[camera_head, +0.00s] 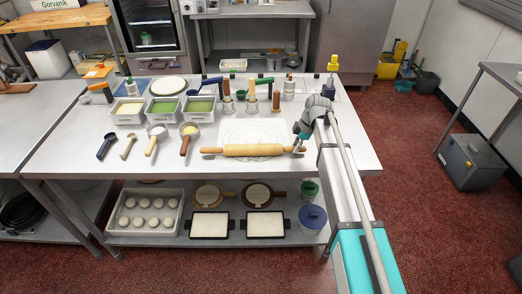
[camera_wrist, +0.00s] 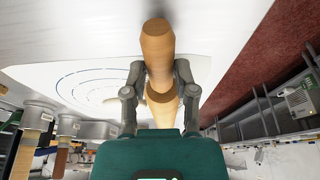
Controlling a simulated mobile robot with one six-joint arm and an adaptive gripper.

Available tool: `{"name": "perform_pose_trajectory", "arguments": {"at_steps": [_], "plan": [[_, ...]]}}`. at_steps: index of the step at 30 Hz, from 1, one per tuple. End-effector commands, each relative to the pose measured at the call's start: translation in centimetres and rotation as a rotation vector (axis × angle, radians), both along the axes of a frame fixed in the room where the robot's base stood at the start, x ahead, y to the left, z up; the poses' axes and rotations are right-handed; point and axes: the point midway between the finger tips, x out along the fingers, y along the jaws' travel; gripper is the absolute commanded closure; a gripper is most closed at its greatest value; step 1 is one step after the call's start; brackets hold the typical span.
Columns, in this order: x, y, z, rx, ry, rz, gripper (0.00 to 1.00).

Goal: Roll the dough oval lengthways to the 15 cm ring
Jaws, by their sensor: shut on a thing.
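A wooden rolling pin (camera_head: 252,150) lies crosswise over the near part of a white mat (camera_head: 232,132) with printed rings. My gripper (camera_head: 300,148) is at the pin's right end. In the wrist view my gripper (camera_wrist: 159,85) is shut on the rolling pin's handle (camera_wrist: 157,40), one finger on each side. The ringed mat (camera_wrist: 75,80) also shows there, to the left of the fingers. A small tan patch (camera_wrist: 110,101) shows within the rings; I cannot tell whether it is the dough. The dough is not clearly visible in the head view; the pin may hide it.
Three tubs (camera_head: 164,109) stand behind the mat on the left. Several utensils, including a dark scoop (camera_head: 107,146), lie left of the pin. Upright holders (camera_head: 252,103) stand behind the mat.

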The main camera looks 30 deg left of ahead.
Motion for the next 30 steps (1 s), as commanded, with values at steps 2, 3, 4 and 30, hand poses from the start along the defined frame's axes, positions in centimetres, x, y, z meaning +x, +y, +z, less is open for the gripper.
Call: {"name": "perform_pose_trajectory", "arguments": {"at_steps": [2, 3, 4, 30], "plan": [[0.0, 0.1, 0.1, 0.001, 0.001, 0.0, 1.0], [0.0, 0.1, 0.1, 0.0, 0.0, 0.0, 1.0], [0.0, 0.1, 0.2, -0.002, -0.001, 0.0, 1.0], [-0.4, 0.6, 3.2, -0.088, -0.055, 0.001, 1.0]]}}
